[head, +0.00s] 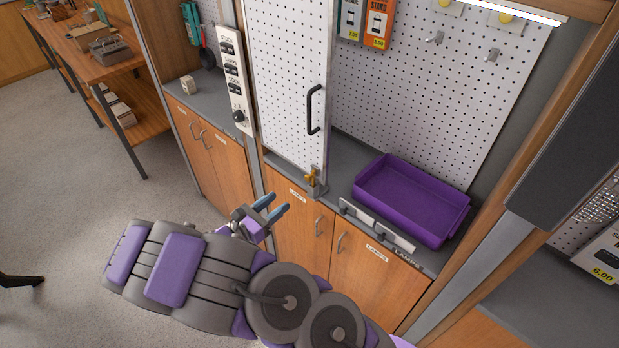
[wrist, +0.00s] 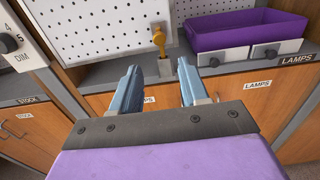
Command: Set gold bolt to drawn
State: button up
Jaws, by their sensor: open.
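The gold bolt (head: 312,177) sits in a small grey bracket at the foot of the white perforated sliding panel (head: 290,80), at the counter's front edge. In the wrist view the gold bolt (wrist: 158,38) stands upright in its bracket, ahead of my fingers and above them in the picture. My gripper (head: 277,208) is open and empty, in front of the cabinet doors, to the left of the bolt and lower in the head view. Its two blue fingertips (wrist: 161,72) point toward the counter and are apart from the bolt.
A purple tray (head: 385,210) stands on the counter to the right, behind two small label plates with knobs. A black handle (head: 315,110) is on the panel. A white switch panel with a dial (head: 237,85) is to the left. Cabinet doors with handles (head: 340,243) lie below.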

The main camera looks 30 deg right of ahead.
aim_at(306, 179)
jog(key=b+x, duration=0.2)
jog(key=x, duration=1.1)
jog(key=shift+w+d+f, duration=0.1)
jog(key=shift+d, duration=0.2)
jog(key=shift+a, duration=0.35)
jog(key=shift+d, duration=0.25)
jog(key=c, duration=0.4)
grip_shut()
